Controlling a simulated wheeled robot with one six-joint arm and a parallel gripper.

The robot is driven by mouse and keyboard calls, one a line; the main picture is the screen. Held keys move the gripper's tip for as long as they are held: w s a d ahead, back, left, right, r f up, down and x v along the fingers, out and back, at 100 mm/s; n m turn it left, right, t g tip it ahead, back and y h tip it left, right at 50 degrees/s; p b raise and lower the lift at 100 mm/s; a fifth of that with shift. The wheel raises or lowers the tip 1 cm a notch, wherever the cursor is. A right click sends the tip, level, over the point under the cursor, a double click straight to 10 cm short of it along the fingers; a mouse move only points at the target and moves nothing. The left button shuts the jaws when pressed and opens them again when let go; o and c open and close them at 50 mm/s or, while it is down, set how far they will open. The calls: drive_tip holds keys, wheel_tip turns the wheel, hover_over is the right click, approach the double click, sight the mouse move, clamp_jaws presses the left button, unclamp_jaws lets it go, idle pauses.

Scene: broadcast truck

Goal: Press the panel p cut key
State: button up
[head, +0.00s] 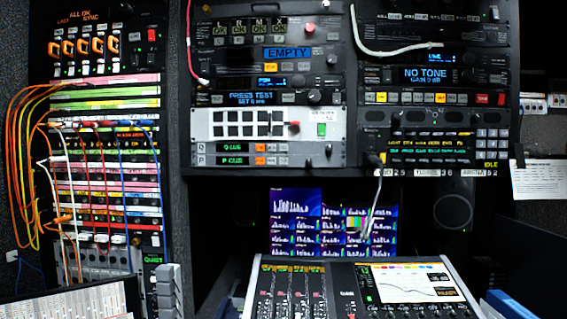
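The panel P row (200,161) is the lower of two matching strips at the foot of the middle rack. Its dark display (232,161) reads "P CUE" in green. Right of the display are an orange-lit key (260,161) and small pale keys (284,160). Their labels are too small to read, so I cannot tell which is the cut key. A dark knob (328,161) is at the strip's right end. The similar Q strip (200,148), with a "Q CUE" display, is directly above. My gripper is not in view.
A white panel (217,133) with dark square keys sits above the strips. Monitors (294,238) are below the rack. A mixing console (335,268) stands in front. Patch cables (20,150) hang over the left rack.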

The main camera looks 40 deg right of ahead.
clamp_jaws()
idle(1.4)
